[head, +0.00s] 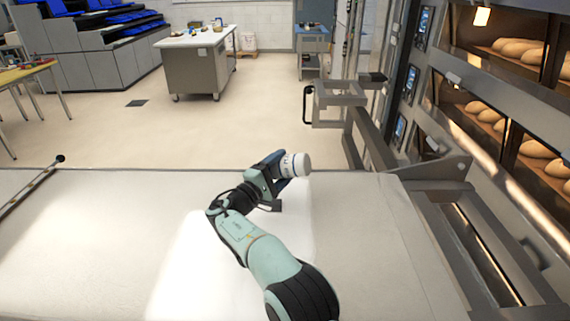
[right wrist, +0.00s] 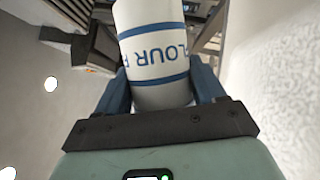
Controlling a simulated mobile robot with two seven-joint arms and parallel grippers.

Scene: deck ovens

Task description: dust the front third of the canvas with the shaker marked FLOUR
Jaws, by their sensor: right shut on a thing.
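My right gripper (head: 277,183) is over the far middle part of the pale canvas (head: 370,240). It is shut on a white shaker (head: 297,164) with blue bands, which lies tipped over in the jaws, its white end toward the right. In the right wrist view the shaker (right wrist: 152,50) sits between two blue fingers, with upside-down blue lettering that reads FLOUR in part. A brighter white patch (head: 180,275) covers the canvas around my arm; I cannot tell for sure whether it is flour or light. My left gripper is out of view.
Deck ovens (head: 500,120) with loaves stand at the right. A metal frame with a black handle (head: 308,104) rises beyond the canvas's far edge. A rod with a black knob (head: 60,158) runs along the left. A worktable (head: 195,65) stands far back across open floor.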

